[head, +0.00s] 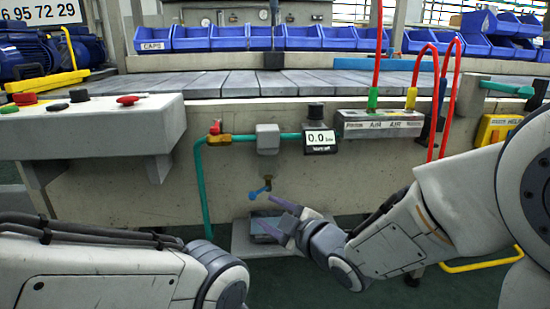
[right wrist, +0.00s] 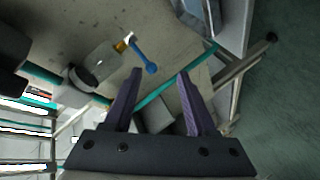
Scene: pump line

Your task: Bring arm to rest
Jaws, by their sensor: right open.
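My right gripper (head: 268,213) is in front of the bench's front panel, with its purple fingers pointing left in the head view. In the right wrist view the gripper (right wrist: 160,73) is open, with its two fingers apart and nothing held between them. A small valve with a blue lever (head: 259,191) is just above and left of the fingertips in the head view. In the right wrist view the blue lever (right wrist: 145,55) lies beyond the left fingertip; whether they touch is unclear. My left arm comes in at the lower left; its gripper is not in view.
A green pipe (head: 203,190) with a red-handled valve (head: 215,128) runs along the panel. A gauge (head: 318,140) reads 0.0. Red hoses (head: 449,95) rise from an air manifold (head: 380,124). A grey control box (head: 90,125) juts out left. A grey plate (head: 275,250) sits low below the gripper.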

